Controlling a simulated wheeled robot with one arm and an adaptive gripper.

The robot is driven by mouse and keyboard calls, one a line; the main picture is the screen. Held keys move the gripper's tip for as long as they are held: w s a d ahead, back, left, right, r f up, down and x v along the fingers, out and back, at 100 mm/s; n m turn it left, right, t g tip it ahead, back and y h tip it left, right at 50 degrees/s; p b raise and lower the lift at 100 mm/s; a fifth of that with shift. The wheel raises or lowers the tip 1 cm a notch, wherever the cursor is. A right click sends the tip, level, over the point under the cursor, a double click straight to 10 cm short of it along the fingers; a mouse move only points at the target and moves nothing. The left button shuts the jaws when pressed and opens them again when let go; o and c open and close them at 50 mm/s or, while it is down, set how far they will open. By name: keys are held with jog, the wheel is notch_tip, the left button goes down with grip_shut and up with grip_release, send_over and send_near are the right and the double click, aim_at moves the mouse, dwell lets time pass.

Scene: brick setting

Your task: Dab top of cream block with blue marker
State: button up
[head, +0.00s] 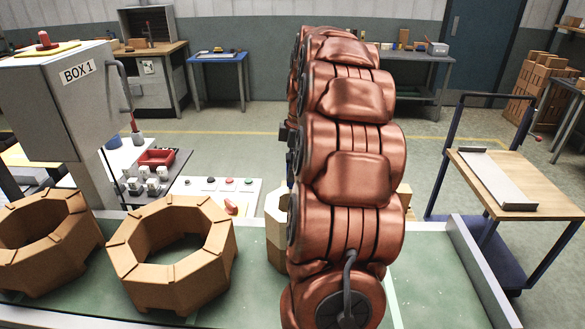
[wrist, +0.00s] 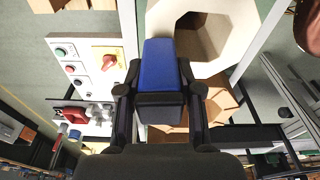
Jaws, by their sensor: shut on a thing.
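My gripper (wrist: 160,95) is shut on the blue marker (wrist: 162,65), a thick blue piece with a dark lower part, in the wrist view. The cream block (wrist: 238,25) is a pale, many-sided ring with an opening, at the top of that view. The marker's far end overlaps the block's near left side in the picture; I cannot tell whether they touch. In the head view the cream block (head: 276,228) shows only as a sliver left of my copper-coloured arm, which hides the rest of it, the marker and my gripper.
Two tan octagonal rings (head: 178,282) (head: 25,270) stand on the green bench top (head: 440,290) to the left. Behind them are a button panel (head: 200,185) and a grey box marked BOX 1 (head: 60,100). A wooden-topped cart (head: 540,185) stands at the right. The bench right of my arm is clear.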

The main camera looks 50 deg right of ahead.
jog(key=shift+f+b, duration=0.6)
jog(key=shift+b, duration=0.05)
dwell(2.6)
jog(key=shift+r, duration=0.15)
jog(key=shift+r+p, duration=0.7)
jog(key=shift+r, duration=2.75)
